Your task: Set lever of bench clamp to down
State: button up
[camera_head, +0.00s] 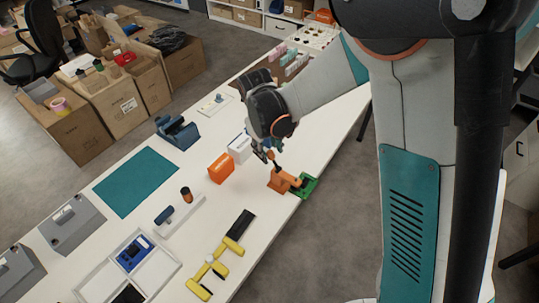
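The bench clamp appears to be the orange fixture (283,181) with a green base plate (305,186), near the right edge of the white table. Its lever (276,165) seems to rise steeply from the orange body, with an orange tip at the top. My gripper (266,154) points down from my arm, right at the lever's upper end. It seems close to or touching the tip; the view is too small to tell whether the fingers are closed on it. My wrist hides part of the table behind.
An orange box (221,168) and a white box (240,149) stand just left of my gripper. Cartons (118,103) stand on the floor beyond the table.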

jog(key=shift+d+f, duration=0.1)
jog(key=shift+f, duration=0.95)
grip_shut()
jog(key=shift+w, duration=0.1)
